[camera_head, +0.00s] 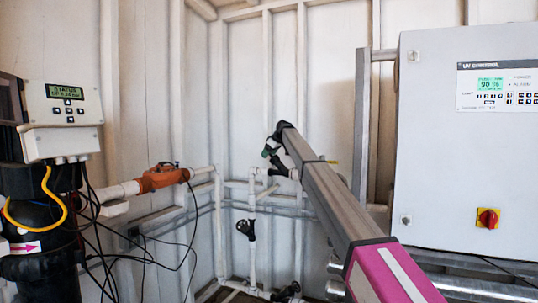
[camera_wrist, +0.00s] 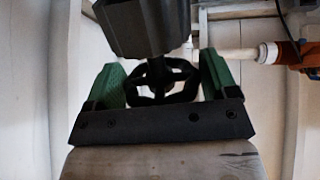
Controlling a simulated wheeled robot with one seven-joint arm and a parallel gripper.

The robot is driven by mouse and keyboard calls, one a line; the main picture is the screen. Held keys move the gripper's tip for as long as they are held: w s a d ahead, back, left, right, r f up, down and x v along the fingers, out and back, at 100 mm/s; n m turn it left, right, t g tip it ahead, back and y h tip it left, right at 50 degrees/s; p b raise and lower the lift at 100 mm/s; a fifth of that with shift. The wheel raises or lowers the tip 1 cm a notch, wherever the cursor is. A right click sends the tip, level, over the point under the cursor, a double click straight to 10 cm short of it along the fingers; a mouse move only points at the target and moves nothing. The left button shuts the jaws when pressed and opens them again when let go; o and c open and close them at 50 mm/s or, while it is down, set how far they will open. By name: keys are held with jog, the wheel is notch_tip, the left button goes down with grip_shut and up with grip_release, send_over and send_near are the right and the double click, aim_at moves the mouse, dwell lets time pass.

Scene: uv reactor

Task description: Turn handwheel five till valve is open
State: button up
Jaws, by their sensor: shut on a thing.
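In the wrist view, a black spoked handwheel (camera_wrist: 158,88) sits between the two green fingers of my gripper (camera_wrist: 162,76). The fingers are shut on its rim from left and right. A dark valve body (camera_wrist: 150,25) is beyond the wheel, joined to it by a short stem. No number or open mark shows on it. In the head view, my gripper (camera_head: 272,153) is at the far end of my arm, by the white pipes near the back wall. The gripped wheel is hard to make out there.
Another black handwheel (camera_head: 246,229) is on the white vertical pipe (camera_head: 252,262) below my gripper, with a dark valve (camera_head: 287,292) near the floor. An orange fitting (camera_head: 163,178) and loose black cables are left. A grey control cabinet (camera_head: 440,150) stands close at right.

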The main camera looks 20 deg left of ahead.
jog(key=shift+f, duration=0.1)
dwell(0.5)
jog(key=o, duration=0.8)
jog(key=v, duration=1.1)
jog(key=shift+w, duration=0.15)
